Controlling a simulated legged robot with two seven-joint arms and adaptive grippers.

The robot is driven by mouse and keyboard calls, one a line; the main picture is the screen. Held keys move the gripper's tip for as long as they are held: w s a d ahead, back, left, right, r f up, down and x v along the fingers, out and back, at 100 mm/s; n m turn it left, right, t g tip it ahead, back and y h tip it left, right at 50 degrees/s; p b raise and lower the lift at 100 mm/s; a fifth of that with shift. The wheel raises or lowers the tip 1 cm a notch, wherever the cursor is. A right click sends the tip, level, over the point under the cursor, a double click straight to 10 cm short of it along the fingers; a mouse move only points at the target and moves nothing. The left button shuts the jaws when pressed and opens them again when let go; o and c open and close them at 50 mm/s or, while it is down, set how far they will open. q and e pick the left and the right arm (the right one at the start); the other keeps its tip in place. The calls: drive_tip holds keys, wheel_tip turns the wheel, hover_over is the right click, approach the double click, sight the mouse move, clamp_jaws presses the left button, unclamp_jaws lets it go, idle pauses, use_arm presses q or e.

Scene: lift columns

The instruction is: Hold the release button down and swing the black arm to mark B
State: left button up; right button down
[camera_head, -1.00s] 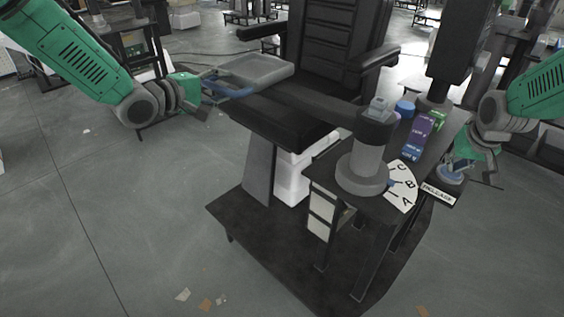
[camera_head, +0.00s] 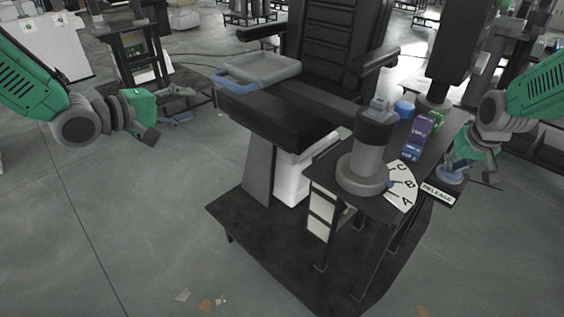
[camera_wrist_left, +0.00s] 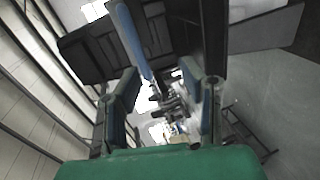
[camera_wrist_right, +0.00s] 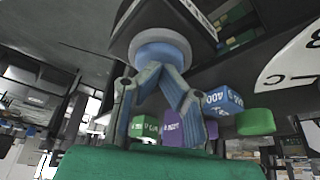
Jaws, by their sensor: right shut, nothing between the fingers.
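The black arm (camera_head: 325,103) runs from the grey post (camera_head: 367,155) across the chair seat. At its far end is a grey tray (camera_head: 265,68) with a blue handle (camera_head: 238,84). A white scale (camera_head: 401,192) marked A, B, C lies at the post's foot. A small blue tip shows at its inner edge near B, too small to read exactly. My left gripper (camera_head: 172,108) is open and empty, left of the handle and apart from it. My right gripper (camera_head: 455,163) is shut, its fingertips on the round blue release button (camera_wrist_right: 160,50); how far it is pressed cannot be told.
A RELEASE label (camera_head: 437,193) is at the table edge by the button. Purple (camera_head: 421,133) and green boxes and a blue cylinder (camera_head: 404,109) stand on the small table behind the scale. The black chair (camera_head: 335,45) stands behind the arm.

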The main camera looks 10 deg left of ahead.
use_arm(q)
drive_tip(key=s+d+f+m+g+y, duration=0.2)
drive_tip(key=s+f, duration=0.2)
drive_tip(key=f, duration=0.5)
drive_tip(key=s+d+f+m+g+y, duration=0.15)
drive_tip(key=s+f, duration=0.25)
drive_tip(key=f, duration=0.5)
drive_tip(key=s+d+f+m+g+y, duration=0.2)
drive_tip(key=s+f+m+g, duration=0.3)
drive_tip(key=s+f, duration=0.7)
drive_tip(key=shift+s+f, duration=0.15)
drive_tip(key=shift+s, duration=1.45)
drive_tip(key=shift+g, duration=0.25)
